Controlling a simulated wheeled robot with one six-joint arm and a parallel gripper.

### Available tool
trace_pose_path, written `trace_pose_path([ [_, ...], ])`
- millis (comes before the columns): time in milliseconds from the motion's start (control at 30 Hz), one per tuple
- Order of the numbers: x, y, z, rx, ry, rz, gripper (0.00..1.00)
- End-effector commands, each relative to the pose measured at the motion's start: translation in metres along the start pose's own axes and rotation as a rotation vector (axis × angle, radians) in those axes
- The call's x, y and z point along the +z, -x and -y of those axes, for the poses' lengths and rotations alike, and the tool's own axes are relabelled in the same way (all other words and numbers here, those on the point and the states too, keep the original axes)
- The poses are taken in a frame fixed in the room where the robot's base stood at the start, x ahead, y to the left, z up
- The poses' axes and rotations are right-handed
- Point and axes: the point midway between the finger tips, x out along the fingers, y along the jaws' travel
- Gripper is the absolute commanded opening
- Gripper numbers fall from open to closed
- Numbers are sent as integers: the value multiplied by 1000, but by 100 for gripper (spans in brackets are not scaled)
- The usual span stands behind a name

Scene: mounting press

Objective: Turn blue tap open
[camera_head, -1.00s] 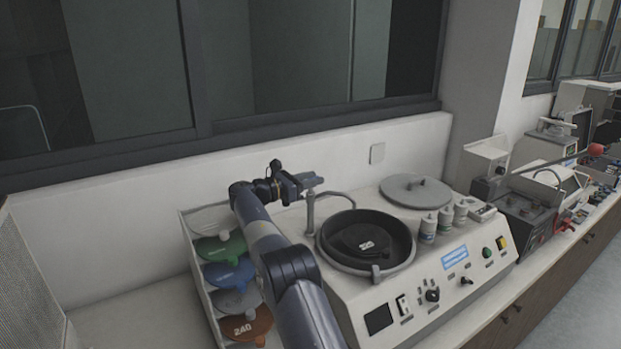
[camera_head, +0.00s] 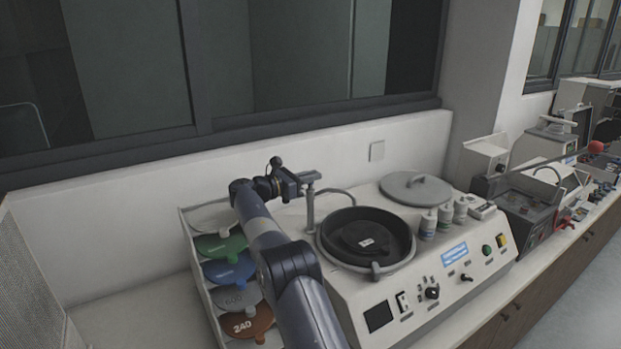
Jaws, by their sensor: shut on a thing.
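The tap is a thin grey upright post (camera_head: 311,210) at the back left of the bowl on the white machine, with a small head on top. My gripper (camera_head: 301,180) reaches the head from the left and is shut on it. The jaws hide most of the handle, so its blue colour and exact angle are hard to make out.
The round black bowl (camera_head: 366,238) holds a dark disc with a small label, just right of the post. A rack of coloured discs (camera_head: 229,270) is left of the machine, near my arm. A wall rises behind.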

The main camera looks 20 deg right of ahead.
Motion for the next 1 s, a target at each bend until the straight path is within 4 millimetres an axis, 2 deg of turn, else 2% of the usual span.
trace_pose_path([
  [467, -1, -1, 1, 216, -3, 4, 0],
  [1000, -3, -2, 3, 678, -5, 5, 0],
])
